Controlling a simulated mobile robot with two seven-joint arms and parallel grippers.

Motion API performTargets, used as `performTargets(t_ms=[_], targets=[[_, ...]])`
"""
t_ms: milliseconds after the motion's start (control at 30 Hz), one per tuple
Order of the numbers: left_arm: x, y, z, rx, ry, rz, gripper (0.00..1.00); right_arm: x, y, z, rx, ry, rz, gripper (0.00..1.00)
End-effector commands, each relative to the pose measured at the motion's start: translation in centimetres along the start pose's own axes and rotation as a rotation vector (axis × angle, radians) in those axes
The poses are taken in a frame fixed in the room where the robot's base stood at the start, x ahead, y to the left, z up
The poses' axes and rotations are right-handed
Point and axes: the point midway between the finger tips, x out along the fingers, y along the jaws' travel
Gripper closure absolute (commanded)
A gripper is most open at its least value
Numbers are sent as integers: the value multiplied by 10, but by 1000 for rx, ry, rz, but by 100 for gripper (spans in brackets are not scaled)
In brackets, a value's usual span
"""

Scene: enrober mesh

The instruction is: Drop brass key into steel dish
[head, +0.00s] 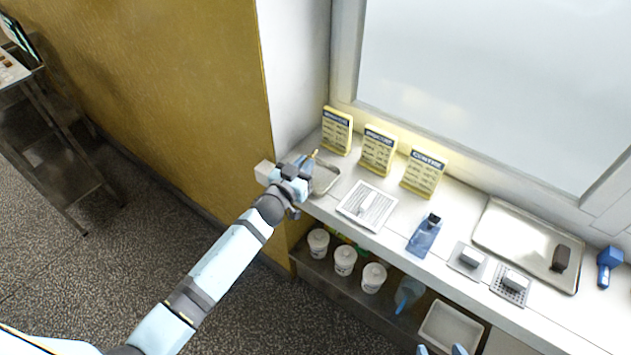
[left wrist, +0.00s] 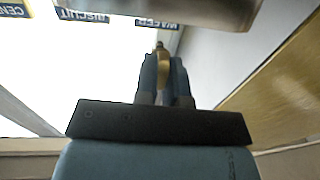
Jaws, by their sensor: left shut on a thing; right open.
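My left gripper (head: 306,163) is at the left end of the counter, shut on the brass key (head: 314,154). The left wrist view shows the key (left wrist: 163,66) upright between the two fingers. The steel dish (head: 332,182) sits on the counter right by the gripper, partly hidden behind it. A metal surface at the top of the left wrist view looks like the dish (left wrist: 190,12). I cannot tell whether the key is over the dish. The fingertips of my right gripper (head: 440,349) just show at the bottom edge, apart and empty.
Three yellow signs (head: 376,151) stand along the back of the counter.

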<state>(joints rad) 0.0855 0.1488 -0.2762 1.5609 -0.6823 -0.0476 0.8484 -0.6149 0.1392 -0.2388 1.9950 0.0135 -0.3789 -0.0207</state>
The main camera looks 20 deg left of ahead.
Motion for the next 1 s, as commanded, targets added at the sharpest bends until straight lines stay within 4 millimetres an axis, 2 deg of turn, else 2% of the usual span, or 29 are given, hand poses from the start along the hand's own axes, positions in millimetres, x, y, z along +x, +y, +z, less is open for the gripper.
performTargets(t_ms=[133,200,300,567,667,767,1000], targets=[[0,0,-1,0,1,0,100,0,2,-1,-1,1,3,30],[0,0,-1,0,1,0,78,0,3,-1,-1,2,5,30],[0,0,-1,0,1,0,60,0,3,-1,-1,2,6,30],[-1,0,-1,0,0,0,60,0,4,0,-1,1,6,30],[-7,0,0,0,-1,0,60,0,4,0,-1,0,6,30],[-21,0,1,0,-2,0,60,1,3,1,-1,0,6,30],[-76,0,2,-1,-3,-1,60,4,2,6,-1,0,4,30]])
